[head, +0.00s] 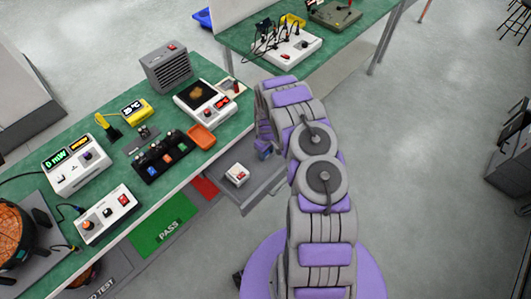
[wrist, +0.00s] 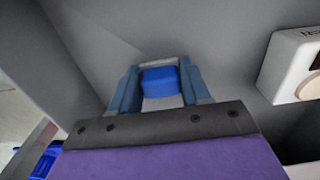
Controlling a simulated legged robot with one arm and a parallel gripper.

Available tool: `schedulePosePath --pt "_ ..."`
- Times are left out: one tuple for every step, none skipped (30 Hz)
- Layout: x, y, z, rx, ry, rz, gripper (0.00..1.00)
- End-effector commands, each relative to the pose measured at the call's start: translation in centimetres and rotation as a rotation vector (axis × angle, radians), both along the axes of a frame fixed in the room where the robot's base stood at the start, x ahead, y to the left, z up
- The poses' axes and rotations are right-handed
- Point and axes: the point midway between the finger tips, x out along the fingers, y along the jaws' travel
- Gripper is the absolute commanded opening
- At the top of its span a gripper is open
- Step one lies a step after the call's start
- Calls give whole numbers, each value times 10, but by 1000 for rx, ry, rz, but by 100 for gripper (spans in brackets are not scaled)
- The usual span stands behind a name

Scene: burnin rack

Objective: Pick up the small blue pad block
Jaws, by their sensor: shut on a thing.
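The small blue pad block (wrist: 159,80) sits between the two blue-grey fingers of my gripper (wrist: 158,84) in the wrist view. The fingers are shut on its left and right sides. A pale grey surface shows just behind and below the block; I cannot tell whether the block still touches it. In the head view my gripper (head: 264,152) reaches down beside the bench edge, over a grey tray or shelf (head: 262,190). The block cannot be made out there.
A white box with a red switch (head: 237,174) stands on the grey shelf, left of my gripper; a white box (wrist: 292,65) shows at right in the wrist view. The green bench (head: 60,215) holds several instruments and an orange tray (head: 201,136).

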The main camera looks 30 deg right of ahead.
Motion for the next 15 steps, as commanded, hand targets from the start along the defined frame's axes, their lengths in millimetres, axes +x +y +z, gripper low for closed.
schedulePosePath --pt "0 0 0 0 0 0 18" --pt "0 0 1 0 0 0 18" --pt "0 0 2 0 0 0 18" --pt "0 0 4 -1 -1 0 18" --pt "0 0 6 -1 -1 0 18" --pt "1 -1 9 -2 -2 0 18" --pt "1 -1 12 -1 -3 1 18" --pt "1 -1 16 -2 -3 1 18" --pt "2 -1 21 -2 -3 1 18" --pt "2 -1 26 -2 -4 1 18" --pt "1 0 30 -2 -4 1 18" --pt "1 0 36 -1 -3 0 18" --pt "1 0 42 -1 -1 -1 18" --pt "0 0 47 -1 -1 -1 18" --pt "0 0 55 0 -2 -1 18"
